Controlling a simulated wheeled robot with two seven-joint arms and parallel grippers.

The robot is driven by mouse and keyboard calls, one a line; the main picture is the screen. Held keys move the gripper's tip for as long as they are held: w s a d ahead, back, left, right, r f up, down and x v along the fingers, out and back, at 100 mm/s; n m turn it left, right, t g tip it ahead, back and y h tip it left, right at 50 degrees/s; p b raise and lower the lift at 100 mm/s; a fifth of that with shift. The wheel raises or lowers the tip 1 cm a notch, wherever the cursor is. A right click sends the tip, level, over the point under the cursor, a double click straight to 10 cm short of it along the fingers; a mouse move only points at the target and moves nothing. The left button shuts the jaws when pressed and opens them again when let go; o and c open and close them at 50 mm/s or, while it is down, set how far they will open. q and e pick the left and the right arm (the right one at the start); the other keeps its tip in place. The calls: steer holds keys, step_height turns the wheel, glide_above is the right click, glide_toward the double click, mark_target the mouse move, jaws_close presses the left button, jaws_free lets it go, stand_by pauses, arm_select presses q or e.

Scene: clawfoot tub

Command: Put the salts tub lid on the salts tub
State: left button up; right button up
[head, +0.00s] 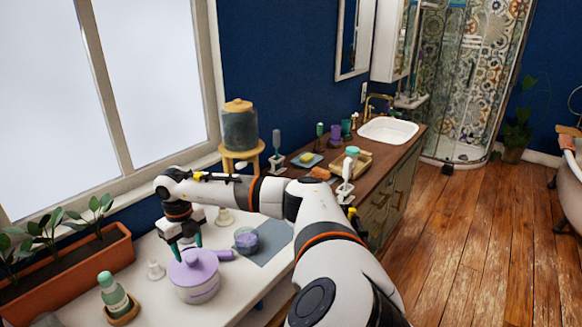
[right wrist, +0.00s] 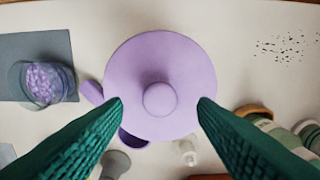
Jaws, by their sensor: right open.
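In the right wrist view the lid (right wrist: 160,60) hides most of the tub. A darker purple hollow edge shows below the lid there, and whether the lid is seated cannot be told. A lilac handle (head: 223,255) sticks out on the right. My right gripper (head: 186,246) is open above the lid, its green fingers on either side of the knob (right wrist: 160,98). My left gripper is out of view.
A green bottle (head: 112,293) stands left on a wooden coaster. A planter (head: 70,265) lines the window.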

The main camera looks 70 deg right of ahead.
steer(key=shift+r+p, duration=1.65)
steer(key=shift+r, duration=0.8)
steer(key=shift+r+b, duration=0.3)
steer(key=shift+r, duration=0.1)
step_height(320, 180, up, 11)
steer(key=b, duration=0.3)
